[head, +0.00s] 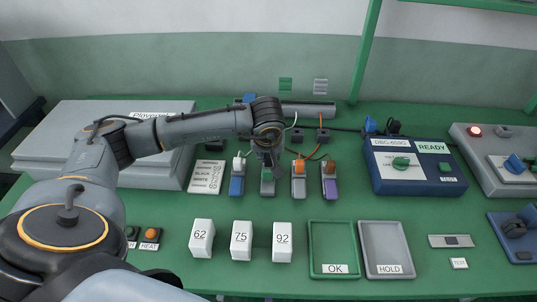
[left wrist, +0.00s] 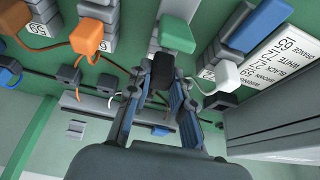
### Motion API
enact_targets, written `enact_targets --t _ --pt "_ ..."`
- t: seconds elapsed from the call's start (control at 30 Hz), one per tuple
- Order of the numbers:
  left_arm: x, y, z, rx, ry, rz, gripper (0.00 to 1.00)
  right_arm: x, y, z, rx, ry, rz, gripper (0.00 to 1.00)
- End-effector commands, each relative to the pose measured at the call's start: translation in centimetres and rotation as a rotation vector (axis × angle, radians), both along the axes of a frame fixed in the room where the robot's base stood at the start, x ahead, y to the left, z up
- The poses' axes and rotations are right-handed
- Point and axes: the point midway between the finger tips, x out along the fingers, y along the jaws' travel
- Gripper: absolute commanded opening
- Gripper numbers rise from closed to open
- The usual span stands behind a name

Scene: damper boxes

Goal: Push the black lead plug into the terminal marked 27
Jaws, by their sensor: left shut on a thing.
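My left gripper (head: 269,157) is in the middle of the head view, over the green terminal block (head: 267,186). In the left wrist view the gripper (left wrist: 161,78) is shut on the black plug (left wrist: 163,63). The plug is right beside the green block (left wrist: 178,35); I cannot tell whether it is seated in it. The number on that block is hidden. My right gripper is not in view.
A label card (head: 207,177) stands left of the blocks. White blocks marked 62 (head: 202,240), 75 (head: 241,241) and 92 (head: 282,242) stand in front. OK (head: 333,235) and HOLD (head: 381,235) trays are front right. A blue READY box (head: 405,185) is at the right.

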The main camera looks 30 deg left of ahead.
Motion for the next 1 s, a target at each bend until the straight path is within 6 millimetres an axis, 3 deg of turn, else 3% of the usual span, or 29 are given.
enact_targets --t 0.8,0.83,0.93,1.0 --pt "-0.1 0.0 -2.2 0.001 -0.001 0.000 0.03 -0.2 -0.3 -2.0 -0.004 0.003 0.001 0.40" --pt "0.0 0.0 -2.1 0.001 -0.001 0.000 0.26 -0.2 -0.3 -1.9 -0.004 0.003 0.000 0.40" --pt "0.0 0.0 -2.0 0.001 -0.001 0.000 0.46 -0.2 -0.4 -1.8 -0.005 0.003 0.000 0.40" --pt "0.0 0.0 -2.0 0.001 -0.001 0.000 0.48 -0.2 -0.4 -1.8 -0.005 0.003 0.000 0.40"
